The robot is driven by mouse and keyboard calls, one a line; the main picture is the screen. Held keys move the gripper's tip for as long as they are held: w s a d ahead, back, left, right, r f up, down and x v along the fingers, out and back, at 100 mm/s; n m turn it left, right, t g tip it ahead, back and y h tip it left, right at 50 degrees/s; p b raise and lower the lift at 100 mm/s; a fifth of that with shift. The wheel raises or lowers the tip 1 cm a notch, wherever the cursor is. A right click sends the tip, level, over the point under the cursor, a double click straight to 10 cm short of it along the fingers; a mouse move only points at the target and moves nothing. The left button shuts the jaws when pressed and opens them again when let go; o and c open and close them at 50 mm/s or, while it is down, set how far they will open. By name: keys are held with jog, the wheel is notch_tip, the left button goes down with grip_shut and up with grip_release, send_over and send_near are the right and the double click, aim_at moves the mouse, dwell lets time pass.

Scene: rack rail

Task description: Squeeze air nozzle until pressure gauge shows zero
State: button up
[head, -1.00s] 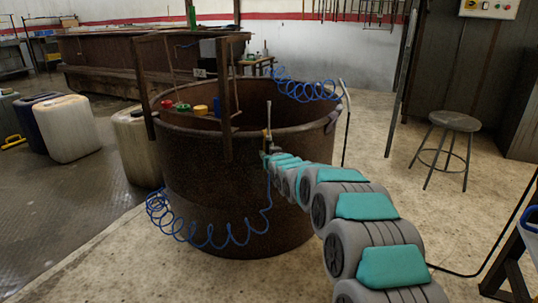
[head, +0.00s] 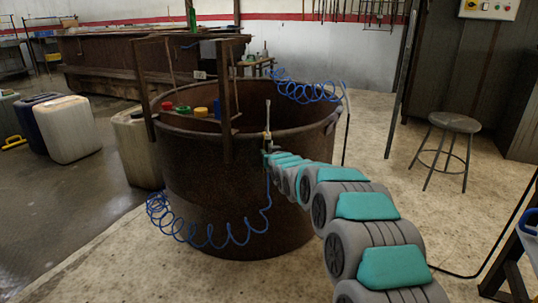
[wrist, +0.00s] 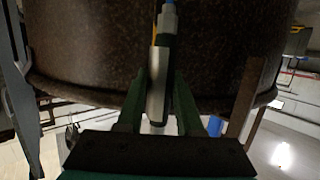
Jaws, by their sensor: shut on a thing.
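The air nozzle (head: 268,113) is a slim light metal piece, upright at the near rim of a rusty round tub. A blue hose hangs below it and runs into a coil (head: 200,232) in front of the tub. My gripper (head: 267,147) reaches the nozzle from the lower right. In the wrist view, the green fingers of my gripper (wrist: 161,92) are shut on the nozzle's silver and black body (wrist: 158,82), one on each side. I cannot make out a pressure gauge or its reading in either view.
The rusty tub (head: 215,175) stands right behind the nozzle. Red, green and yellow round pieces (head: 200,111) sit on its wooden frame. A second blue coil (head: 305,90) hangs at the far rim. A stool (head: 453,122) stands at the right, with bare floor between.

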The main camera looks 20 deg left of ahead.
aim_at(269, 142)
jog(key=shift+r+p, duration=0.8)
jog(key=shift+r, duration=0.7)
jog(key=shift+f, duration=0.1)
jog(key=shift+s+d+b, duration=0.8)
jog(key=shift+s+b, duration=0.05)
jog(key=shift+s, duration=0.25)
jog(key=shift+s+d+b, duration=0.75)
jog(key=shift+s+b, duration=0.15)
jog(key=shift+s, duration=0.15)
jog(key=shift+s+d+b, duration=0.8)
jog(key=shift+s+b, duration=0.05)
jog(key=shift+s, duration=0.25)
